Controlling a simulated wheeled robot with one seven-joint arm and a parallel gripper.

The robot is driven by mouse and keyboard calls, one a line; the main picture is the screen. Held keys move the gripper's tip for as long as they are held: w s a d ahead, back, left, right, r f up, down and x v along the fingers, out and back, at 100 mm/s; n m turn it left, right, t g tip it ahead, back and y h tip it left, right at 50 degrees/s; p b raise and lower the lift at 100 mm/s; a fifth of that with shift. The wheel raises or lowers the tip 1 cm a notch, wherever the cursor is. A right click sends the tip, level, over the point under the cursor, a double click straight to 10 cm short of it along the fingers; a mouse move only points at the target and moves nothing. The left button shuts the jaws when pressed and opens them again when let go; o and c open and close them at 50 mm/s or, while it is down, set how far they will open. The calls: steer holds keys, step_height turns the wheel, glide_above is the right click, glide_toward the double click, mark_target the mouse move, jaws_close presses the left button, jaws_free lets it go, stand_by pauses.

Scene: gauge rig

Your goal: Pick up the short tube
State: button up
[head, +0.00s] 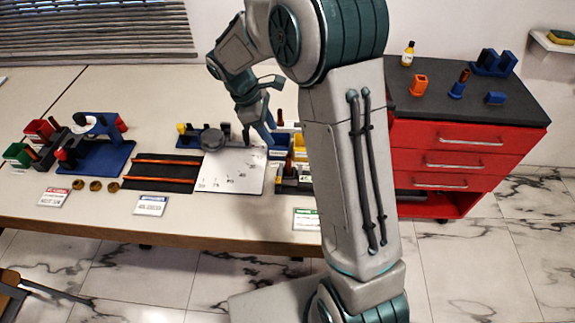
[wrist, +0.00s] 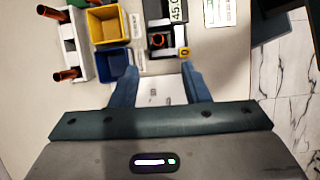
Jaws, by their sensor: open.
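My gripper (head: 258,132) is open above the table, over the white plate's right edge; in the wrist view (wrist: 160,82) its two blue fingers are spread with nothing held between them. Several copper-coloured tubes are in view, and I cannot tell by length which is the short one. In the wrist view a tube end (wrist: 158,40) stands in a black square holder ahead of the fingers. Two dark tubes with copper ends, one lower (wrist: 68,74) and one upper (wrist: 48,11), are in a white rack at left.
Two long copper rods (head: 167,160) lie on a black mat left of the white plate (head: 236,180). Yellow (wrist: 108,25) and blue (wrist: 117,72) bins stand between rack and holder. A blue fixture (head: 95,152) is at left. A red cabinet (head: 455,150) stands right.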

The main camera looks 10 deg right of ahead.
mark_target(288, 163)
steer(key=x, duration=0.7)
steer(key=p+x, duration=0.1)
steer(key=x, duration=0.6)
steer(key=shift+w+f, duration=0.2)
steer(key=shift+f, duration=0.1)
jaws_close()
